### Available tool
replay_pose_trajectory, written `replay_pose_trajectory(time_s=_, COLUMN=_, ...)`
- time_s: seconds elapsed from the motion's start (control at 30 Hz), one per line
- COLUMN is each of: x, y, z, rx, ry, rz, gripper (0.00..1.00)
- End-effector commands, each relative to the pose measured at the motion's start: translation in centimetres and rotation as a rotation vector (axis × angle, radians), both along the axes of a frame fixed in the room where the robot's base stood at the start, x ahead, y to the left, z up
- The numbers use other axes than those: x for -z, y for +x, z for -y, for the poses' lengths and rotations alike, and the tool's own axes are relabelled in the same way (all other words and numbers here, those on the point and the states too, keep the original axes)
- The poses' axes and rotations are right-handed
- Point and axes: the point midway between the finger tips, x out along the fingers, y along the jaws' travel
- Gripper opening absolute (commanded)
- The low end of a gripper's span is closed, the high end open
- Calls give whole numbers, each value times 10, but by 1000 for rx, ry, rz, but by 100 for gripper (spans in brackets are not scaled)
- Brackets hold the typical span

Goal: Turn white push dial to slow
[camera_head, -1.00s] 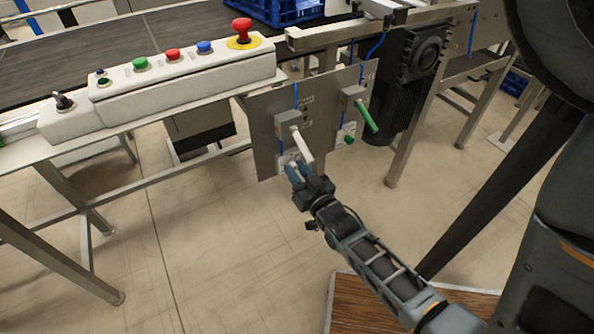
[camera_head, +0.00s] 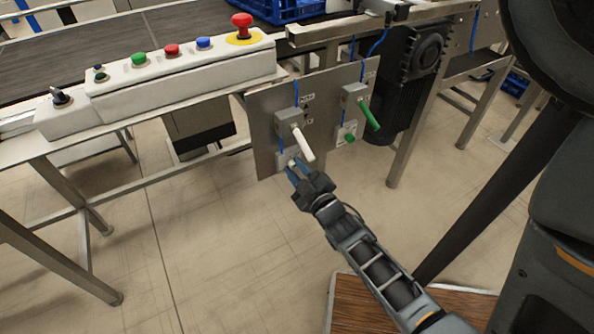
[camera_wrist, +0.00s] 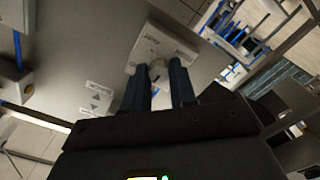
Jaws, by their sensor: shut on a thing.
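The white push dial (camera_wrist: 157,68) sits on a small light box with printed labels (camera_wrist: 150,45) on the grey metal panel (camera_head: 265,140). My gripper (camera_wrist: 159,76) has its two blue fingers on either side of the dial and is shut on it. In the head view my gripper (camera_head: 297,170) reaches the panel's lower part, just below the white lever (camera_head: 303,145). The fingers hide most of the dial there. I cannot read the dial's setting.
A green lever (camera_head: 369,115) and a green dial (camera_head: 349,138) are to the right on the same panel. A white button console (camera_head: 180,75) runs along the conveyor (camera_head: 140,35). A dark motor (camera_head: 408,80) stands behind the panel. The floor in front is clear.

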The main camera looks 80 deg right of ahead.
Motion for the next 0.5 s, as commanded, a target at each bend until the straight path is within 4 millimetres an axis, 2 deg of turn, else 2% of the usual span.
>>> replay_pose_trajectory(time_s=0.5, x=0, y=0, z=-1, rx=-1, ry=-51, rz=-61, gripper=0)
